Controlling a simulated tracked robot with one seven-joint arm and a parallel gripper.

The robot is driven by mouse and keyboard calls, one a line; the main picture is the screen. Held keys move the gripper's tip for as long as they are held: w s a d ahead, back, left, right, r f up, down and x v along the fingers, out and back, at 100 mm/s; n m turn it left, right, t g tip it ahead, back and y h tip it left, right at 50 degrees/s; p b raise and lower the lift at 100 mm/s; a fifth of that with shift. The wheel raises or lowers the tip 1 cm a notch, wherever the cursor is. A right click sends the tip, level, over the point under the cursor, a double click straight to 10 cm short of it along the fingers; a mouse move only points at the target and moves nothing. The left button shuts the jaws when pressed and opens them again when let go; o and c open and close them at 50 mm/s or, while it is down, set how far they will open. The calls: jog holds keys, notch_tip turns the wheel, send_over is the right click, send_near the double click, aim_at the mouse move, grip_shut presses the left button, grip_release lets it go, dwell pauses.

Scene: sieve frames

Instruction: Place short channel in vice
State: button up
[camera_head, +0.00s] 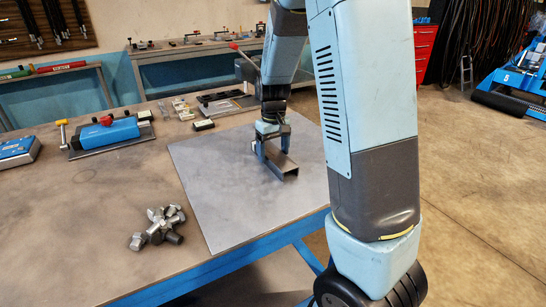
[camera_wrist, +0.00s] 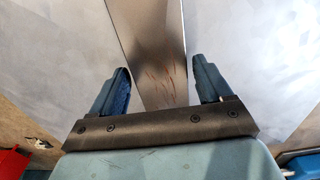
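The short channel (camera_head: 283,166), a grey metal U-section, lies on the square grey plate (camera_head: 215,195) on the workbench. My gripper (camera_head: 272,146) points down at the channel's far part. In the wrist view the channel (camera_wrist: 155,42) runs between the two blue fingers of my gripper (camera_wrist: 160,66), with narrow gaps showing at both sides. The gripper looks open around or just above it; the exact height is unclear. A grey device with a red-tipped handle (camera_head: 245,66) stands behind my arm, partly hidden, and may be the vice.
Loose bolts and nuts (camera_head: 158,226) lie at the plate's front left. A blue tool with a red knob (camera_head: 118,131) and a blue box (camera_head: 18,151) stand at the left. The plate's left half is clear.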

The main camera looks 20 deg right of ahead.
grip_shut()
dwell(0.5)
